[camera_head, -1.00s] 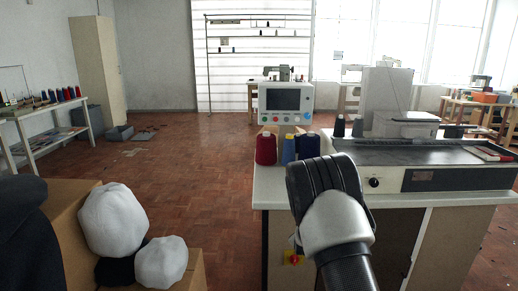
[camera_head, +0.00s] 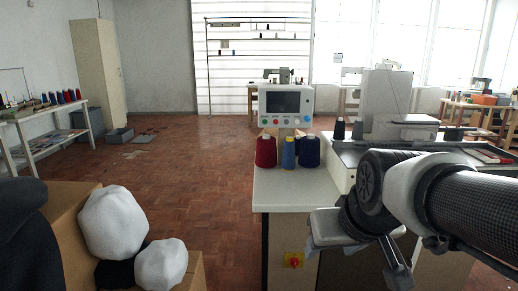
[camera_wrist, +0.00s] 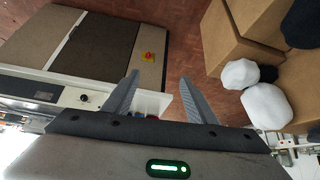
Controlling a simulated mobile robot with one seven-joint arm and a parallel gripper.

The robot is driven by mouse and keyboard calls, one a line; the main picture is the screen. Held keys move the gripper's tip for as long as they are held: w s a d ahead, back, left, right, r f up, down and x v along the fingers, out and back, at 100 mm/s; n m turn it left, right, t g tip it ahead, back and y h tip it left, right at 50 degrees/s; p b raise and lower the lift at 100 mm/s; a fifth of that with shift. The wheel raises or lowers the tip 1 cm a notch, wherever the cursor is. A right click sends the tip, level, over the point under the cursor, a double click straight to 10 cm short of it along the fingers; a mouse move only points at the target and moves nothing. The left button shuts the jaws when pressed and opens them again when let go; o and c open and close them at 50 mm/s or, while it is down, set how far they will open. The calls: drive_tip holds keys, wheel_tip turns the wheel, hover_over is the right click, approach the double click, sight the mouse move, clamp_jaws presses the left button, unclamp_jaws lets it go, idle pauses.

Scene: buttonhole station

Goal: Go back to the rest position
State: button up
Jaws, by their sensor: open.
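My gripper shows in the wrist view (camera_wrist: 158,98) with its two grey fingers spread apart and nothing between them. In the head view my arm reaches in from the right edge, in front of the sewing station (camera_head: 285,190). My gripper (camera_head: 398,278) hangs at the arm's end there, beside the station's front, partly cut off by the lower edge. No object is held.
Red, blue and dark thread cones (camera_head: 288,153) stand on the station's left end, by a control panel (camera_head: 286,105). A red emergency button (camera_head: 293,260) is on its front. White bundles (camera_head: 113,222) sit by cardboard boxes (camera_head: 72,200) at left. The wooden floor (camera_head: 190,170) between is clear.

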drive_tip(key=s+m+g, duration=0.1)
drive_tip(key=s, duration=0.9)
wheel_tip(320, 180, up, 27)
drive_tip(key=p, duration=2.8)
drive_tip(key=shift+w+d, duration=0.15)
drive_tip(key=shift+d, duration=0.15)
